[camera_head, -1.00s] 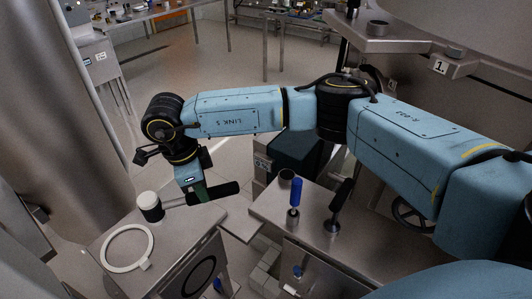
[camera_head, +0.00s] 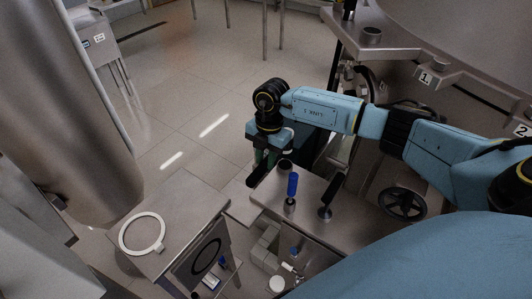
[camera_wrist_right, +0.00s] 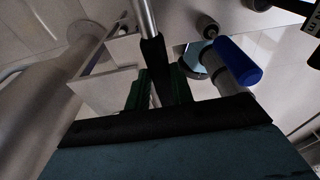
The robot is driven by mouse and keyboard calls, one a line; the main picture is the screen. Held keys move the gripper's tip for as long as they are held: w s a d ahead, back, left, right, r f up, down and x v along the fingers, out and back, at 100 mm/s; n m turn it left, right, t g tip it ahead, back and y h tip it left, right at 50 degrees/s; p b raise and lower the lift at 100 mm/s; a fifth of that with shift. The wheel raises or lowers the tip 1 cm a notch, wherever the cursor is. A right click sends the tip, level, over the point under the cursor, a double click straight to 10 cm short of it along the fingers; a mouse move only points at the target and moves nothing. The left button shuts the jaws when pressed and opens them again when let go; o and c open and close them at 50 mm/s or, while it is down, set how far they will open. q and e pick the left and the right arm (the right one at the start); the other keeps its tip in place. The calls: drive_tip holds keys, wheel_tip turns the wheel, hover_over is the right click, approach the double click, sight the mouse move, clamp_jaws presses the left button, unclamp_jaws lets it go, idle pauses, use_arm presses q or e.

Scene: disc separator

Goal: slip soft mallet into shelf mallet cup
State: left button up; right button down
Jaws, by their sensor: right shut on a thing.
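My right gripper (camera_head: 265,160) is shut on the black handle of the soft mallet, just left of the steel shelf (camera_head: 312,222). In the right wrist view the green-padded fingers (camera_wrist_right: 160,92) close on the mallet (camera_wrist_right: 153,52), whose metal shaft runs up out of the picture. The mallet head is hidden or out of view in both. My left gripper is not in view.
A blue-handled tool (camera_head: 292,184) and a black-handled tool (camera_head: 330,195) stand upright on the shelf, close to the cup. A small table (camera_head: 190,197) with a white ring (camera_head: 142,233) lies to the left. Open floor lies behind.

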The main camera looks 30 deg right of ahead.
drive_tip(key=shift+d, duration=0.1)
idle(0.5)
drive_tip(key=b, duration=0.4)
hover_over(265, 192)
drive_tip(key=shift+d+f, duration=0.1)
drive_tip(key=shift+f, duration=2.75)
drive_tip(key=shift+f+b, duration=0.4)
drive_tip(key=shift+f, duration=0.65)
drive_tip(key=shift+f+b, duration=0.4)
drive_tip(key=shift+f, duration=0.3)
drive_tip(key=c, duration=1.1)
unclamp_jaws()
drive_tip(key=shift+c, duration=0.2)
